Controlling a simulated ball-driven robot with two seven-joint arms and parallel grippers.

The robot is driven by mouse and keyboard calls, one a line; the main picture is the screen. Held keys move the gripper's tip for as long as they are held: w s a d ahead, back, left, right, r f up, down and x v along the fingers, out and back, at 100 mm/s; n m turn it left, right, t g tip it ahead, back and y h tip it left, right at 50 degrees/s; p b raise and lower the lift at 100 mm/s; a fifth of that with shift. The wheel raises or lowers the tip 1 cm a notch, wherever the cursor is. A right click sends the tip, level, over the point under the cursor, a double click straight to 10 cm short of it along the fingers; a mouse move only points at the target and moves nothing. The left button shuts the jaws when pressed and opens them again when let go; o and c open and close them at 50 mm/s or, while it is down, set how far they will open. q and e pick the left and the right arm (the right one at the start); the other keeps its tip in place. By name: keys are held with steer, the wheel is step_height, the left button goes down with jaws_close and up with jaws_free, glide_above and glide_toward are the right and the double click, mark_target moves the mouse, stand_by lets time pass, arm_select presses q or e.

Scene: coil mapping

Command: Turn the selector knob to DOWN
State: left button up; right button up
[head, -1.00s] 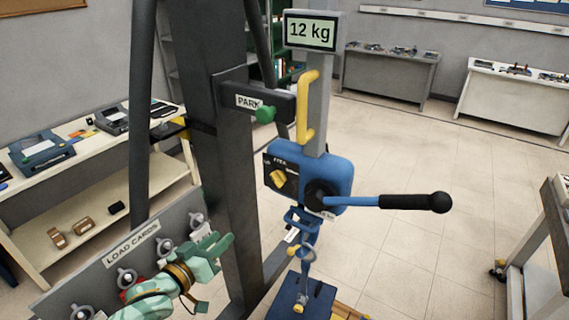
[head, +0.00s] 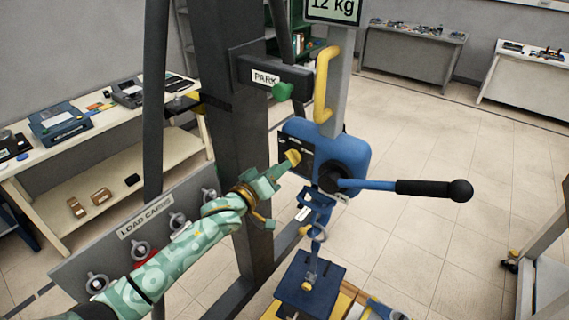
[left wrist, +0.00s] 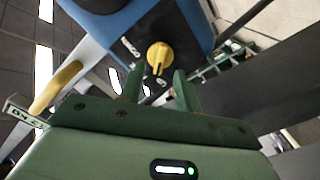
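The yellow selector knob (head: 293,157) is on the dark panel of the blue hoist body (head: 357,160). In the left wrist view the knob (left wrist: 160,54) shows a round head with a pointer toward the picture bottom; the panel lettering is unreadable. My left gripper (head: 281,168) is at the panel, its fingers pointing at the knob. In the left wrist view the gripper (left wrist: 158,76) is open, one finger each side of the knob's lower end. I cannot tell whether they touch it. The right gripper is not in view.
A blue lever (head: 372,184) with a black grip sticks out right of the body. A yellow handle (head: 323,85) and the green-knobbed PARK arm (head: 272,76) are above. The LOAD CARDS board (head: 120,252) is beneath my left arm. Open floor lies to the right.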

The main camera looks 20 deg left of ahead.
mark_target(292, 158)
arm_select(q)
steer(key=x, duration=0.3)
steer(key=shift+w, duration=0.15)
jaws_close()
